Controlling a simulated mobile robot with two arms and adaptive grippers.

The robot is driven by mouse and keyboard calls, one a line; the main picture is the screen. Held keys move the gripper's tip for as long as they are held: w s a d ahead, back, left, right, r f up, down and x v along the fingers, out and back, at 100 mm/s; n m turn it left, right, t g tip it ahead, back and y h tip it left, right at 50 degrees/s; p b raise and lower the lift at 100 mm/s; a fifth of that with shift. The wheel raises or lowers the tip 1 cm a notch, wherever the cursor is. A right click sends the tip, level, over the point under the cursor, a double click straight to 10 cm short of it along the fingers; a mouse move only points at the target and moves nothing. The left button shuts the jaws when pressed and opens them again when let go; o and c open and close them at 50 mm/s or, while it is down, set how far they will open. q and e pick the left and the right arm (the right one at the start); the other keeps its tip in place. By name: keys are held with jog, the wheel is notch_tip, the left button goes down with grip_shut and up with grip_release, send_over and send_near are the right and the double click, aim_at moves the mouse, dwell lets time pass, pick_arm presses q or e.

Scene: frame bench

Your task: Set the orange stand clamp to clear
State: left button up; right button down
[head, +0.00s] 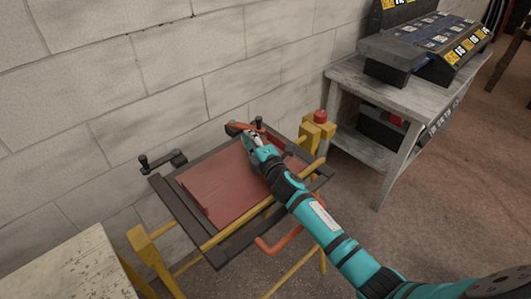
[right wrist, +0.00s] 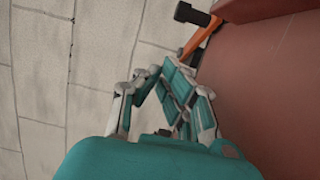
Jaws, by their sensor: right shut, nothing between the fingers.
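The orange stand clamp (head: 262,130) shows as an orange bar with black parts at the back edge of the frame stand, by the wall. In the right wrist view its orange bar (right wrist: 201,36) runs at a slant below a black knob (right wrist: 191,13), at the edge of the red panel. My right gripper (head: 253,141) is shut and empty, just in front of the clamp and over the panel's back edge. In the right wrist view the gripper (right wrist: 160,80) is just beside the bar; I cannot tell whether they touch. My left gripper is not in view.
The red panel (head: 216,187) lies in a dark frame on yellow supports (head: 150,250). A black clamp (head: 165,161) is at its back left, an orange tubular handle (head: 283,241) at its front. The block wall (head: 140,75) is close behind. A grey bench (head: 400,88) stands right.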

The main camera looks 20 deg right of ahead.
jog(key=shift+s+d+f, duration=0.25)
jog(key=shift+s+d, duration=0.25)
jog(key=shift+d, duration=0.1)
jog(key=shift+s+d+f, duration=0.2)
jog(key=shift+s+d, duration=0.3)
jog(key=shift+d, duration=0.05)
jog(key=s, duration=0.2)
jog(key=s+d, duration=0.1)
jog(key=s, duration=0.1)
jog(key=shift+r+b, duration=0.25)
jog(key=shift+b, duration=0.05)
jog(key=shift+s+d, duration=0.15)
jog(key=shift+s, duration=0.15)
jog(key=shift+s+d, duration=0.1)
jog(key=shift+d, duration=0.05)
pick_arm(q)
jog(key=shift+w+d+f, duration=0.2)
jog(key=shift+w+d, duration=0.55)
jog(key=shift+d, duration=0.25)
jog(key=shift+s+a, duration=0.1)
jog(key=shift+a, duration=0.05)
